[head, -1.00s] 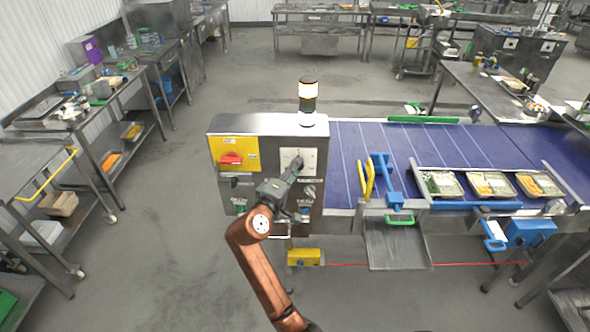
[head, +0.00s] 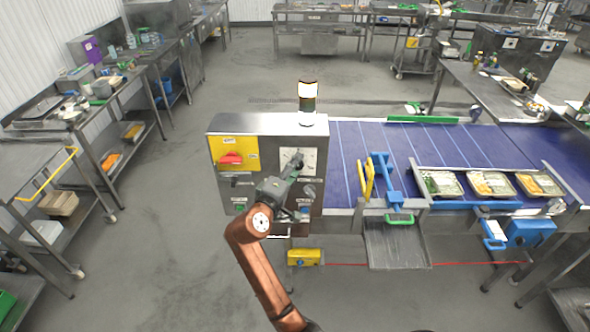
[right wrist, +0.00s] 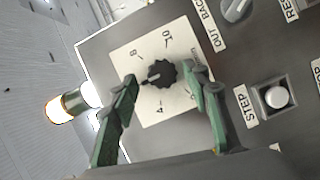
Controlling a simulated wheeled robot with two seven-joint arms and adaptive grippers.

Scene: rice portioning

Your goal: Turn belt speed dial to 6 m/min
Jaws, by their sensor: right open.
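The belt speed dial (right wrist: 161,74) is a black fluted knob on a white scale plate (right wrist: 150,47), on the front of the steel control cabinet (head: 280,124). In the right wrist view the numbers 4, 8 and 10 show; the part of the scale between 4 and 8 is behind a finger. The knob's pointed side seems to face that finger. My right gripper (right wrist: 160,84) is open, its green-grey fingers on either side of the knob. I cannot tell whether they touch it. My left gripper is not in view.
A red switch (head: 231,158) on a yellow plate is left of the dial. A STEP button (right wrist: 276,97) and another knob (right wrist: 236,9) are close by. A lamp (head: 307,100) stands on the cabinet. The blue belt (head: 345,150) with food trays runs right.

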